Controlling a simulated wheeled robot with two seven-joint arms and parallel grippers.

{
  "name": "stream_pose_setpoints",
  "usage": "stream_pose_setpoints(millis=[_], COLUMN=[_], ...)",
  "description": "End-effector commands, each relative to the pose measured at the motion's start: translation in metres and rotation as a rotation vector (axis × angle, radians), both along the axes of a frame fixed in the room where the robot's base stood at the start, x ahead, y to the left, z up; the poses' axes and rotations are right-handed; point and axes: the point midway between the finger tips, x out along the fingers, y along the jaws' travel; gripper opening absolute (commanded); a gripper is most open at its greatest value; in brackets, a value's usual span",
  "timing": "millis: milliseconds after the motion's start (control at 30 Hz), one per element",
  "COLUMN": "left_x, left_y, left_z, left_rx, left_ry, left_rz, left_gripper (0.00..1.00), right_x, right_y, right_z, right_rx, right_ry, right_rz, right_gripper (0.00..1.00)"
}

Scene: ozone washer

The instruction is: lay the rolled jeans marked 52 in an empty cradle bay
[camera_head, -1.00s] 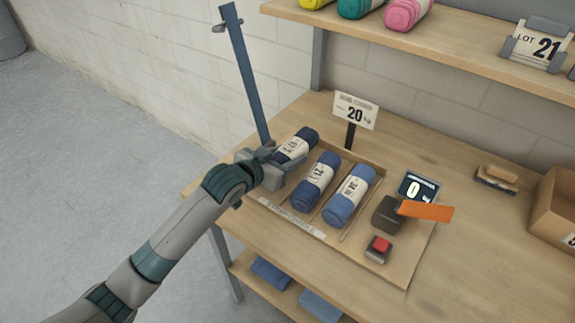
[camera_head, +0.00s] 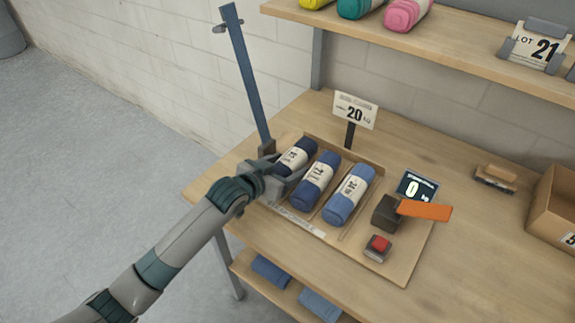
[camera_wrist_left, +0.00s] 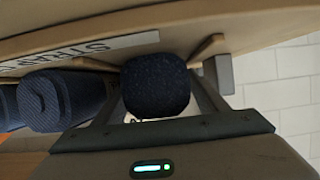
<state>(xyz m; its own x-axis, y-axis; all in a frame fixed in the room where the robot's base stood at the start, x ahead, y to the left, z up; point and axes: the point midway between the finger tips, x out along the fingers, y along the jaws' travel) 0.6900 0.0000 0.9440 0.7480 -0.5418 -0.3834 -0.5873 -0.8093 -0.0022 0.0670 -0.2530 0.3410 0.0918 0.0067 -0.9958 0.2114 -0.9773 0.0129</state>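My left gripper (camera_head: 285,170) is shut on a dark navy jeans roll (camera_head: 298,154) at the left end of the wooden cradle (camera_head: 375,175). The roll has a white label band whose number I cannot read. It lies in or just above the leftmost bay; I cannot tell whether it touches the bottom. In the left wrist view the roll's round end (camera_wrist_left: 156,85) sits between the two fingers. Beside it in the cradle lie a mid-blue roll (camera_head: 316,180) and a lighter blue roll (camera_head: 348,195), both labelled. My right gripper is not in view.
A blue upright strap post (camera_head: 245,75) stands behind the gripper. A "20 kg" sign (camera_head: 355,111), a display reading 0 (camera_head: 417,186), an orange lever (camera_head: 424,211) and a red button (camera_head: 379,243) are near the cradle. A cardboard box (camera_head: 550,210) stands at right; the table between is mostly clear.

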Motion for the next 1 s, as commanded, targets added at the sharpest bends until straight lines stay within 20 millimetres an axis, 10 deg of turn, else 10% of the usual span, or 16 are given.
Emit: stream_pose_setpoints(millis=[533,1000], left_x=[-0.007,-0.060], left_y=[0.006,0.044], left_z=[0.006,0.032], left_rx=[-0.001,-0.001], left_ry=[-0.001,-0.002], left_rz=[0.000,-0.001], left_gripper=[0.65,0.65], right_x=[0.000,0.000], right_y=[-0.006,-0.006], right_z=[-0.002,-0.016], right_rx=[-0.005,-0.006], right_ry=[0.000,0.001], right_rz=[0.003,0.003], right_gripper=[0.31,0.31])
